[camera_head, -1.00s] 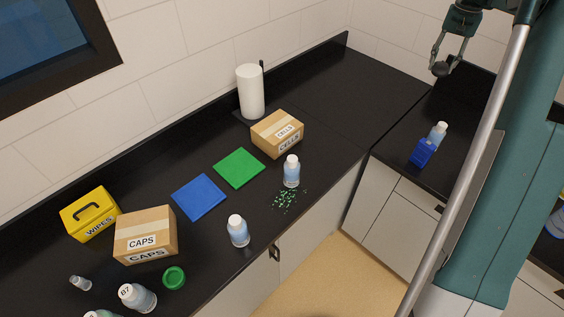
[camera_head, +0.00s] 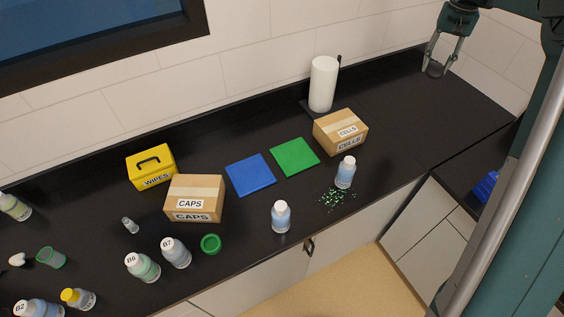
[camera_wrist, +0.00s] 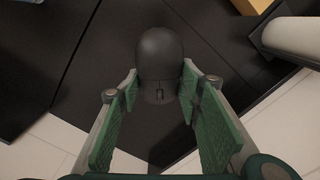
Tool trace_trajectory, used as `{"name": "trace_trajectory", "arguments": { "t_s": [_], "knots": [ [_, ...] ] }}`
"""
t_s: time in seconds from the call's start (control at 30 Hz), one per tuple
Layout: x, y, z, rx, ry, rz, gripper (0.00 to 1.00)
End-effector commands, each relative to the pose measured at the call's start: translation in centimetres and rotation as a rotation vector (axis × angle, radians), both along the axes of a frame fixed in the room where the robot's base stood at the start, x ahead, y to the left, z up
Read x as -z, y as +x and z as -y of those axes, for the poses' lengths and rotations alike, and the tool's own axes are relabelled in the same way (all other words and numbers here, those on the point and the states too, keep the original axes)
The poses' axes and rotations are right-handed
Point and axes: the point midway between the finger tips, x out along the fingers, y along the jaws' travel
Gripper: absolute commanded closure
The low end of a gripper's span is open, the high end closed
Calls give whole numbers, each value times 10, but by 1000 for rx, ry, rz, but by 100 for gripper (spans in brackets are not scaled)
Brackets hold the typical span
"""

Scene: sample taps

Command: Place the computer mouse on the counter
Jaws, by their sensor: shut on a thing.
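The dark computer mouse (camera_wrist: 160,58) is between the green finger pads of my gripper (camera_wrist: 156,95) in the wrist view, with its scroll wheel end toward the gripper's base. In the head view my gripper (camera_head: 438,66) is at the top right, shut on the mouse (camera_head: 434,70), which looks small and dark at the fingertips. The gripper appears above the right end of the black counter (camera_head: 420,130), near the back wall. In the wrist view the counter's black top (camera_wrist: 110,45) lies beneath the mouse; the exact height of the mouse is hard to tell.
A white paper roll (camera_head: 323,84) and the CELLS box (camera_head: 341,132) stand left of the gripper. The counter right of the roll is clear.

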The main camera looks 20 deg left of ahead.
Motion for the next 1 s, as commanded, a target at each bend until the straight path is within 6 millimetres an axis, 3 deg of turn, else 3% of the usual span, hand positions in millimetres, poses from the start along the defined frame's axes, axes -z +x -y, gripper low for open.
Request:
{"name": "trace_trajectory", "arguments": {
  "t_s": [0.1, 0.47, 1.0],
  "knots": [
    [0, -1, -45, -51, 0, 0, 77],
    [0, -15, -170, -197, 0, 0, 77],
    [0, -66, -349, -416, 0, 0, 77]
  ]
}}
